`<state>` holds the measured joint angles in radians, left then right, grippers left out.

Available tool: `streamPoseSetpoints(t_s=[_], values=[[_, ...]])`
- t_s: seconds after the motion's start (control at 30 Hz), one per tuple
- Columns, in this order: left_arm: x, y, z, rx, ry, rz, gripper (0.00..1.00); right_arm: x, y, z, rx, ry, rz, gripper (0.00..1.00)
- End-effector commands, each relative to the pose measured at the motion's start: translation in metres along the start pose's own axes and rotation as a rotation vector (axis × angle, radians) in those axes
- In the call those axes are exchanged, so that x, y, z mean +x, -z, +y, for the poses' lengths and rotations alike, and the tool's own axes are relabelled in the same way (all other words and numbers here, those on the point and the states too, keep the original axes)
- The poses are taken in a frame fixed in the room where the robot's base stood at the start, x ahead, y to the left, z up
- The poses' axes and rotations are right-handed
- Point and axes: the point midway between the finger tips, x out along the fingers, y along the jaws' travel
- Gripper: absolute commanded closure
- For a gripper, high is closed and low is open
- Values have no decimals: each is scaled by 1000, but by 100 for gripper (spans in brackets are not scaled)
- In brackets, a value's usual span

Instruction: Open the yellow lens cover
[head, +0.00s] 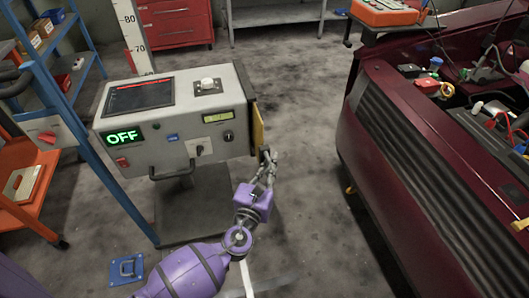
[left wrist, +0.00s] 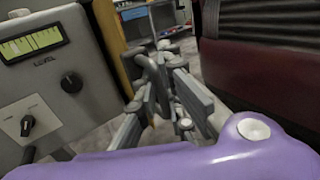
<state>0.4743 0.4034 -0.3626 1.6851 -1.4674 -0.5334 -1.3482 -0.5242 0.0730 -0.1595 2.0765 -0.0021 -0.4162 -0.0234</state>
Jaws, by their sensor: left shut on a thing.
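The yellow lens cover (head: 258,126) is on the right side of the grey tester box (head: 172,122), seen nearly edge-on. Its angle to the box side is hard to judge. In the left wrist view the yellow lens cover (left wrist: 117,48) is a narrow upright strip between the box and my fingers. My left gripper (head: 266,154), on a purple wrist, is at the cover's lower outer edge, its fingers closed on it. In the left wrist view the left gripper (left wrist: 156,60) hides the exact contact. My right gripper is not in view.
A dark red car (head: 420,170) with an open engine bay stands to the right. Clear grey floor lies between it and the box. A blue shelf (head: 95,130) stands left of the box. A red tool cabinet (head: 178,22) is at the back.

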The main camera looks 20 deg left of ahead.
Motion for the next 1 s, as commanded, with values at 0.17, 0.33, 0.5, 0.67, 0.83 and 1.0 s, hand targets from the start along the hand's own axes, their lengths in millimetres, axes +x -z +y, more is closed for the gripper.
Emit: streamPoseSetpoints(t_s=[0.17, 0.33, 0.5, 0.67, 0.83, 1.0], values=[[-41, -1, -27, -2, -1, 0, 100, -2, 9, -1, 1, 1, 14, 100], [-66, -1, -44, -1, -2, -1, 100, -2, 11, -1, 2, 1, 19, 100], [-80, -1, -54, 1, 0, -2, 100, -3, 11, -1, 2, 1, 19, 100], [-84, -1, -56, 1, -1, -2, 100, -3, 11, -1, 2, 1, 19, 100], [-84, -1, -56, 1, -1, -2, 100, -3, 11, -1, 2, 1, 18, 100], [-84, -1, -56, 1, -1, -2, 86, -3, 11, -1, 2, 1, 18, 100]])
